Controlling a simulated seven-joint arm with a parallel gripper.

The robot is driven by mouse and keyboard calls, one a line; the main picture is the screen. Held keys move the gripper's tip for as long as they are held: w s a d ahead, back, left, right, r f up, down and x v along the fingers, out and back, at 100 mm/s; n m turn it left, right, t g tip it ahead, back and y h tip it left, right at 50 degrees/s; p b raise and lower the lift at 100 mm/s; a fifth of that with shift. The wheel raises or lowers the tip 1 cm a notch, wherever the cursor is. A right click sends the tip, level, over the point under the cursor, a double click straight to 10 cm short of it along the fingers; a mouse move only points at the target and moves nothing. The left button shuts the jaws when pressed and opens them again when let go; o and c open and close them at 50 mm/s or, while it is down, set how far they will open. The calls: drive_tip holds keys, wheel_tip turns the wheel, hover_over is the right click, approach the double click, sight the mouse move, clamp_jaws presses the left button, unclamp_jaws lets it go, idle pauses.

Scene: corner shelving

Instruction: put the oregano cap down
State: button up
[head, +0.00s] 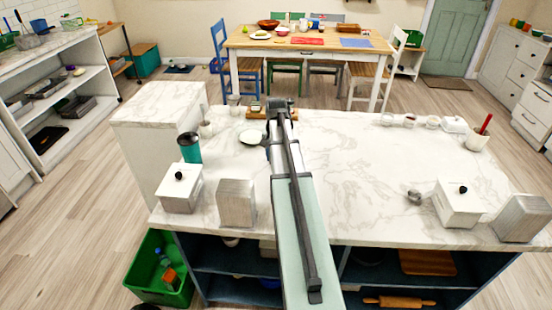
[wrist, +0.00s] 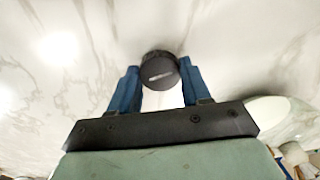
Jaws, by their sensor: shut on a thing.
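The oregano cap (wrist: 159,72) is a dark, round piece with a light slot-like mark, in the top middle of the wrist view. My gripper (wrist: 160,80) is shut on it, with one blue finger on each side. The white marble counter (wrist: 70,90) lies behind the cap. I cannot tell whether the cap touches it. In the head view my arm reaches across the counter (head: 370,160) to its far edge. The fingers and cap are hidden there by my own wrist.
A wooden board (head: 257,115) with small items lies near my wrist. A white plate (head: 251,137), a green tumbler (head: 190,149) and white canisters (head: 180,190) (head: 460,203) also stand on the counter. The counter right of my arm is largely clear.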

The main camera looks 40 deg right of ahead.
drive_tip(key=shift+f, duration=0.55)
drive_tip(key=shift+f, duration=0.15)
drive_tip(key=o, duration=1.2)
drive_tip(key=shift+c, duration=0.2)
wheel_tip(320, 180, up, 12)
drive_tip(key=shift+r, duration=0.2)
